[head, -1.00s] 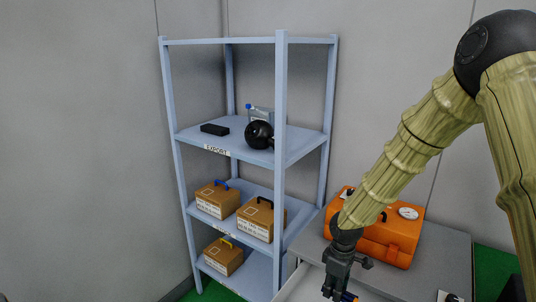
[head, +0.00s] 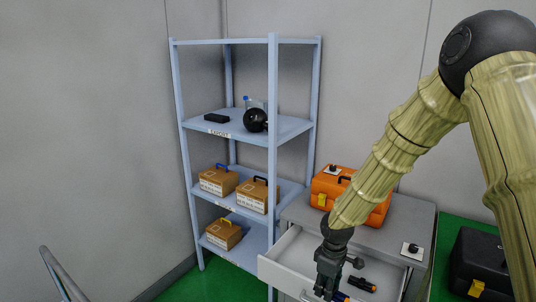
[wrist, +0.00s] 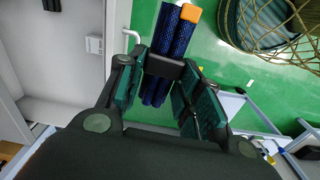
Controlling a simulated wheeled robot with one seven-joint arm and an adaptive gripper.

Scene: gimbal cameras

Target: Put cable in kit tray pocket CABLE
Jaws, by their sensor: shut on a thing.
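The cable (wrist: 170,40) is a dark blue braided bundle with a black band and an orange end. In the wrist view it lies between the two fingers of my gripper (wrist: 163,85), which is shut on it. In the head view my gripper (head: 327,290) points down at the open drawer of the grey cabinet, and a bit of blue cable (head: 341,297) shows beside its fingertips. The kit tray and its CABLE pocket cannot be made out in either view.
The open white drawer (head: 285,262) holds a dark item with an orange end (head: 362,284). An orange case (head: 325,186) stands on the grey cabinet top (head: 400,212). A blue shelf rack (head: 272,150) stands left, a black case (head: 480,262) right. The wrist view shows a round basket (wrist: 265,25).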

